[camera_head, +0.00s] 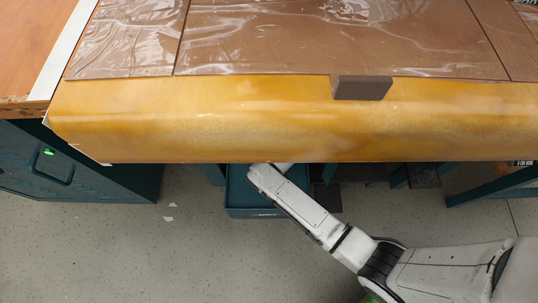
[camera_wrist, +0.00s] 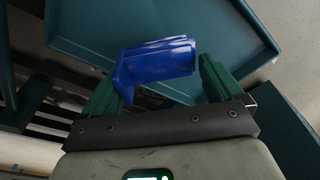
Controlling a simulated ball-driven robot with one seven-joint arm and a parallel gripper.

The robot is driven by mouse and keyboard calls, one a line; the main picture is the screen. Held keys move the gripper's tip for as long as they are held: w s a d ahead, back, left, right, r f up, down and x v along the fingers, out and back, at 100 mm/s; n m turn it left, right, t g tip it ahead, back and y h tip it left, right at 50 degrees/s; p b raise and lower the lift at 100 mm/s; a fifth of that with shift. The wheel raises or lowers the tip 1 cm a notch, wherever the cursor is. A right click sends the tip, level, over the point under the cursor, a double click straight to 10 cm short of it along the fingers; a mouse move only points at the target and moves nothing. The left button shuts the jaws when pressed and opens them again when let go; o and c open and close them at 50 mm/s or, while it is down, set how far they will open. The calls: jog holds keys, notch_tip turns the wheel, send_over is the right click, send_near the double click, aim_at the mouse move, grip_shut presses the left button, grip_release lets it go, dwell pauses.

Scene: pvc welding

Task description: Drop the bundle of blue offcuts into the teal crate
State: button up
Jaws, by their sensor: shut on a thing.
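The bundle of blue offcuts (camera_wrist: 155,62) is between the green fingers of my gripper (camera_wrist: 160,82) in the wrist view. My gripper is shut on it. The teal crate (camera_wrist: 88,40) lies beyond the bundle in the wrist view, its rim and inner floor showing. In the head view the teal crate (camera_head: 240,198) stands on the floor under the bench edge, and my arm reaches over it. The gripper and the bundle are hidden there behind the bench edge. How high the bundle is above the crate I cannot tell.
A workbench with a yellow front edge (camera_head: 250,125) overhangs the crate. A dark block (camera_head: 362,87) lies on that edge. A teal cabinet (camera_head: 90,165) stands at the left. Dark slats (camera_wrist: 60,95) show beside the crate. The floor (camera_head: 170,260) in front is mostly clear.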

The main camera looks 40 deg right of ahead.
notch_tip(320, 180, down, 2)
jog(key=shift+b, duration=0.65)
jog(key=o, duration=0.9)
jog(key=shift+c, duration=0.2)
jog(key=shift+r, duration=0.1)
notch_tip(320, 180, up, 11)
jog(key=s+p, duration=0.1)
jog(key=p, duration=0.5)
jog(key=shift+s+f, duration=0.2)
jog(key=shift+s, duration=0.1)
jog(key=shift+d, duration=0.1)
